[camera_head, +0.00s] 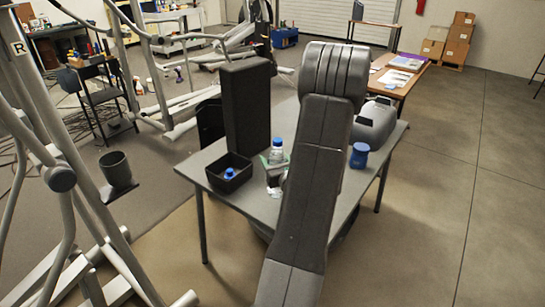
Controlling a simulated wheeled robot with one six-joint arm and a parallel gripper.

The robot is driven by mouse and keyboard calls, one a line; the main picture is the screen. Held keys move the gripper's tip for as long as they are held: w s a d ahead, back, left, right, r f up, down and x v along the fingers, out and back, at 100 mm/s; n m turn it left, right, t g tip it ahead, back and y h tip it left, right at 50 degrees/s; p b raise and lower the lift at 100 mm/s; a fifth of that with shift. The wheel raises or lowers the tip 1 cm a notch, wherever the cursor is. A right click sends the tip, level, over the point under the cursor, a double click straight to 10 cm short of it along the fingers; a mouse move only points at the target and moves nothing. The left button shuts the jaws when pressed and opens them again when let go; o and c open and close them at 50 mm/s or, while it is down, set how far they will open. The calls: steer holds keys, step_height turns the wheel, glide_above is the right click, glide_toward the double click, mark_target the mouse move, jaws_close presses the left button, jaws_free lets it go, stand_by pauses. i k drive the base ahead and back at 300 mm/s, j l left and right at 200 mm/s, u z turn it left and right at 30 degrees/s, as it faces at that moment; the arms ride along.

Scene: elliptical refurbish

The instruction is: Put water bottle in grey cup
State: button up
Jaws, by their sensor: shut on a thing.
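A clear water bottle with a blue cap (276,151) stands upright on the grey table, just left of my arm. Pale and greenish items sit close around its base, too small to tell apart. A dark grey, open, cup-shaped container (117,170) is at left beside the exercise machine frame. I cannot tell whether it is the grey cup; no other grey cup shows clearly. My arm rises through the middle of the view and covers part of the table.
The grey table (215,160) carries a black bin (231,176) with a blue-capped item inside, a tall black block (246,105), a blue cup (359,155) and a grey device (376,122). Exercise machine frames (60,180) crowd the left. Open floor lies at right.

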mark_target(120, 177)
steer(key=j+u, duration=0.1)
steer(key=u, duration=0.65)
steer(key=i+l, duration=0.05)
